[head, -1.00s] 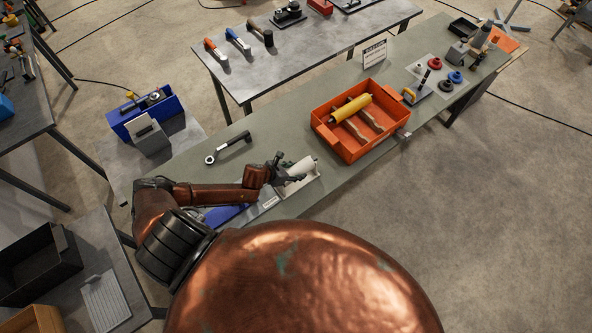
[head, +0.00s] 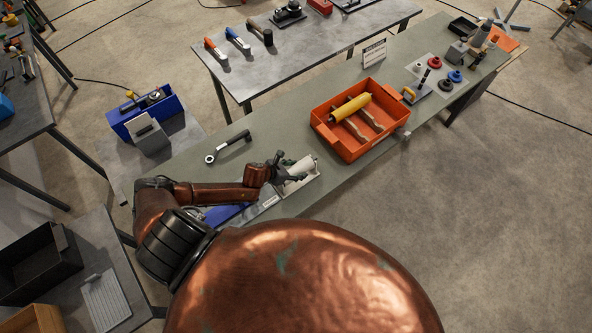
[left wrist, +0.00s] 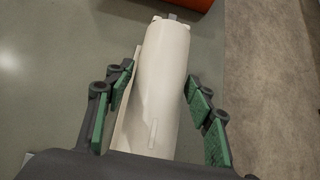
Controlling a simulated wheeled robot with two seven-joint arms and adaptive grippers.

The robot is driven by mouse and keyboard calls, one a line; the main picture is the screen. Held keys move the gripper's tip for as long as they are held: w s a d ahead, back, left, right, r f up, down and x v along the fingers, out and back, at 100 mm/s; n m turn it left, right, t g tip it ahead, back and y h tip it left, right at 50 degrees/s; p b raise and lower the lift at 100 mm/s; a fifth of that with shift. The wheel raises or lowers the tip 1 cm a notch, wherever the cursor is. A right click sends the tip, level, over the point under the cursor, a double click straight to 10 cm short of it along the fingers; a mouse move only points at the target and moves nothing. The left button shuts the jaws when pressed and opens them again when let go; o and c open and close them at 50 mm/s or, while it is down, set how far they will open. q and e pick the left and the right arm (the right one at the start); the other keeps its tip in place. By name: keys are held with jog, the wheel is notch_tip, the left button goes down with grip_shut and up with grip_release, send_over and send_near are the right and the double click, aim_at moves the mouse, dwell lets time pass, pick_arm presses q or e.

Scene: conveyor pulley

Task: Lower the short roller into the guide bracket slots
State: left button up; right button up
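The short white roller (left wrist: 165,75) lies lengthwise between the fingers of my left gripper (left wrist: 160,95) in the left wrist view. The fingers with green pads stand open on both sides, and a gap shows at the left. The roller (head: 301,166) also shows in the head view, at the pale bracket (head: 303,184) on the bench. The bracket's light wall (left wrist: 128,125) runs along the roller's left side in the wrist view. The roller's near end and the slots are hidden, so I cannot tell how its ends sit. My right gripper is not in view.
An orange crate (head: 365,151) holding a yellow roller (head: 350,108) on wooden cradles stands to the right on the green bench. A ratchet wrench (head: 229,147) lies behind my left gripper. Bare bench lies between the bracket and the crate.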

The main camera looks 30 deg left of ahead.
aim_at(292, 171)
pick_arm(q)
jog(key=shift+s+f, duration=0.15)
jog(key=shift+s, duration=0.05)
dwell(0.3)
jog(key=shift+p+v, duration=1.25)
jog(key=shift+v, duration=0.5)
jog(key=shift+o, duration=0.5)
jog(key=o, duration=0.5)
jog(key=shift+s+a+f, duration=0.1)
jog(key=shift+s+f, duration=0.05)
jog(key=shift+f, duration=0.1)
jog(key=o, duration=0.4)
jog(key=shift+r, duration=0.2)
jog(key=o, duration=0.3)
